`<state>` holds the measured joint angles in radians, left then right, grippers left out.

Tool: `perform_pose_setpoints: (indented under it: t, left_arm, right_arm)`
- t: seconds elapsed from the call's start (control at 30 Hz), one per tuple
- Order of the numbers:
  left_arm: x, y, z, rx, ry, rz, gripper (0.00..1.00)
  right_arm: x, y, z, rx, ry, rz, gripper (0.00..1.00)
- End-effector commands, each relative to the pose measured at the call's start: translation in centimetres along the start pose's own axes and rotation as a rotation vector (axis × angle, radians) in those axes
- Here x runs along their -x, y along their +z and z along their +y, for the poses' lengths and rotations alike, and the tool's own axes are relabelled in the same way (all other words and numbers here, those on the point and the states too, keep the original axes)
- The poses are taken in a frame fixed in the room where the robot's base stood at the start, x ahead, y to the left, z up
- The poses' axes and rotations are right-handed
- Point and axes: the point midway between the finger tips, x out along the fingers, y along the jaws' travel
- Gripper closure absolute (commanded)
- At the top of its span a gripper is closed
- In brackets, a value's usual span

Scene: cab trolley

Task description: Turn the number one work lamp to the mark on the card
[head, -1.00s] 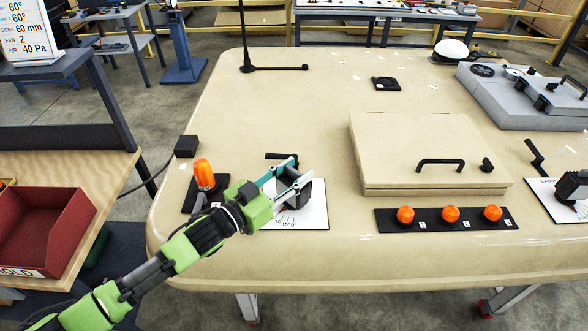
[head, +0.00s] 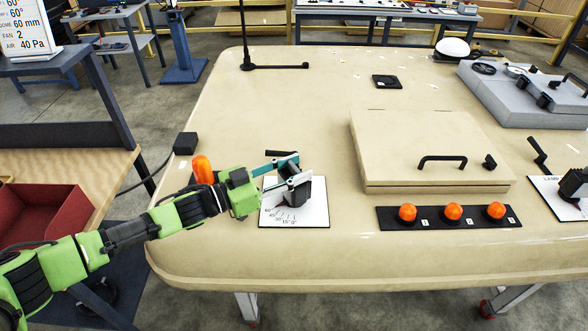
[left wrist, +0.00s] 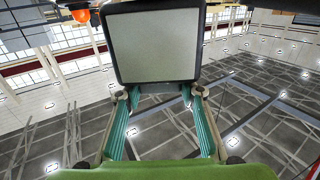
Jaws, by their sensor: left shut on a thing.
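The work lamp (head: 298,190) is a black box-shaped head on a white plate (head: 314,216) with a printed degree scale, at the roof's front left. The readable scale marks run from 0° to about 60°; I cannot read the lamp's exact angle. My left gripper (head: 284,174) has its teal fingers shut on the lamp head from the left. In the left wrist view the lamp's grey face (left wrist: 155,47) fills the top between the fingertips (left wrist: 160,95). My right gripper is not in view.
An orange beacon (head: 203,169) stands just behind my left arm. A black strip with three orange lights (head: 452,212) and a raised hatch (head: 425,140) lie to the right. A second lamp (head: 573,187) is at the right edge. The roof's front edge is clear.

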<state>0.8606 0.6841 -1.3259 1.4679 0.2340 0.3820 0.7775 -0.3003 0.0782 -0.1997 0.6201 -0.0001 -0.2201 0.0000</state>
Motion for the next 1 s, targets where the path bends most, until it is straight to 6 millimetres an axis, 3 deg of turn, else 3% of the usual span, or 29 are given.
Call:
perform_pose_setpoints:
  t: [0.13,0.17,0.23,0.67,1.0]
  left_arm:
    - [-0.1,-0.3,-0.1,-0.001,-0.001,0.005,0.86]
    - [-0.1,-0.3,-0.1,-0.001,-0.001,0.005,0.62]
    - [-0.1,-0.3,-0.1,-0.001,-0.001,0.005,0.47]
    - [0.7,0.0,-0.1,0.0,-0.002,0.001,0.47]
    - [7.4,0.0,-0.1,0.0,-0.003,-0.001,0.47]
  right_arm:
    - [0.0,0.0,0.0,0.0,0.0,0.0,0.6]
    - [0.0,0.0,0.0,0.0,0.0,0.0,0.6]
    - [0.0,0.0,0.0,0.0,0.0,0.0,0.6]
    - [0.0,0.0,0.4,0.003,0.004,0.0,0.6]
    - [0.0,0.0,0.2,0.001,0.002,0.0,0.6]
